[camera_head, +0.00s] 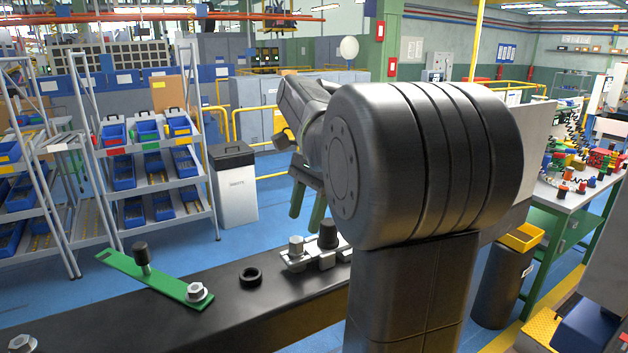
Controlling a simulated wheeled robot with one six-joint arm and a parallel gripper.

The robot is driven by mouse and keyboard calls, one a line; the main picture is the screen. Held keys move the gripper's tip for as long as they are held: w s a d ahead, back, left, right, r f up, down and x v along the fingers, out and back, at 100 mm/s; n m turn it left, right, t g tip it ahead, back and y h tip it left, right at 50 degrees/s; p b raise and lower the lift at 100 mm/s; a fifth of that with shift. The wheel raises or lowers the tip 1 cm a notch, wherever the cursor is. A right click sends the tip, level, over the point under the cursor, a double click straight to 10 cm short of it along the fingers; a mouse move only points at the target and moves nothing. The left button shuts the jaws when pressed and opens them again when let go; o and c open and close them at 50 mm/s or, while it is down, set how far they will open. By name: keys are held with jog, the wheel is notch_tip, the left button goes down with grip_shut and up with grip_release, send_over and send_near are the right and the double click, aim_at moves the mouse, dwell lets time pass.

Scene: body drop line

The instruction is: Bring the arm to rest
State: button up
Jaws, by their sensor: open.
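My arm (420,160) fills the middle of the view, with a large dark joint on a dark upright link. A further dark part of the arm (303,105) shows behind and left of the joint, pointing away. My gripper cannot be made out; the big joint hides much of what lies behind it.
A dark beam (180,325) crosses the front, bearing a green strip (165,282), a black ring (251,276) and metal fittings (318,258). Shelves with blue bins (122,172) stand left, a grey waste bin (234,190) behind. A bench (560,195) stands right. Blue floor shows between.

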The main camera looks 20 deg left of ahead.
aim_at(299, 238)
jog(key=v, duration=0.8)
jog(key=shift+r+p, duration=0.3)
jog(key=shift+r, duration=0.05)
jog(key=shift+w, duration=0.1)
jog(key=x, duration=1.3)
jog(key=shift+f, duration=0.45)
jog(key=shift+n+h, duration=0.3)
jog(key=shift+n, duration=0.5)
jog(key=shift+m, duration=0.3)
